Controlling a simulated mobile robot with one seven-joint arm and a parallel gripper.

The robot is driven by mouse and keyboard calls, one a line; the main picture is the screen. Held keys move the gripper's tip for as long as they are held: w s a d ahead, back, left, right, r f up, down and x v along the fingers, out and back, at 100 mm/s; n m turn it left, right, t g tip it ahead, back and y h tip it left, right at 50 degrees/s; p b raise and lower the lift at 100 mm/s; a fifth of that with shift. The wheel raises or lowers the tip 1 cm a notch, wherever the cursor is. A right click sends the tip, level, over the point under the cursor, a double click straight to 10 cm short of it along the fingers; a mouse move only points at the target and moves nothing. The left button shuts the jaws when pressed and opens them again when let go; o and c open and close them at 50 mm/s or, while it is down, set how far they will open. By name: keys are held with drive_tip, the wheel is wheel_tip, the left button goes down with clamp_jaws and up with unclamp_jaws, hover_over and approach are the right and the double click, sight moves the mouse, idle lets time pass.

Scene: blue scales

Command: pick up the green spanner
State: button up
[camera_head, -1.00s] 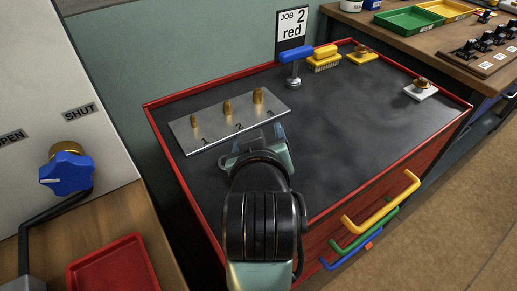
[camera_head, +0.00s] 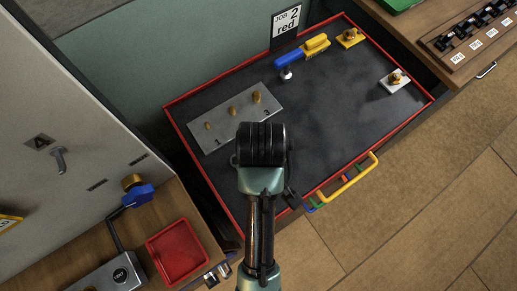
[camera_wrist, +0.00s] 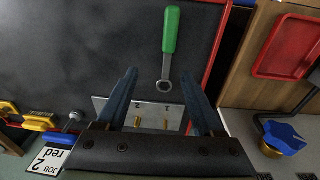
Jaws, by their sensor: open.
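The green spanner, with a green handle (camera_wrist: 169,35) and a grey ring end, lies on the dark cabinet top (camera_head: 345,100) in the wrist view. Its ring end points toward the numbered metal plate (camera_wrist: 104,104) with brass pegs. My gripper (camera_wrist: 159,76) is open and empty, its two blue-grey fingers apart. In the wrist picture the ring end shows between the fingertips and the handle extends beyond them. I cannot tell the height of the fingers above it. In the head view my arm hides the spanner and the fingers.
The metal plate (camera_head: 242,122) stands beside my wrist. A red rim (camera_head: 408,119) edges the top. A red tray (camera_head: 178,252) and blue valve knob (camera_head: 139,195) are at left.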

drive_tip(key=shift+g, duration=0.5)
drive_tip(key=f, duration=0.1)
drive_tip(key=s+f, duration=0.1)
drive_tip(key=f, duration=0.1)
drive_tip(key=f+p, duration=0.1)
drive_tip(key=f, duration=0.1)
drive_tip(key=shift+s+f, duration=0.25)
drive_tip(key=shift+s, duration=0.05)
drive_tip(key=shift+w+a+f+p, duration=0.1)
drive_tip(key=shift+f+p, duration=0.15)
drive_tip(key=shift+f, duration=1.25)
drive_tip(key=shift+w+a+f+p, duration=0.1)
drive_tip(key=shift+f+p, duration=0.1)
drive_tip(key=shift+f, duration=1.3)
clamp_jaws()
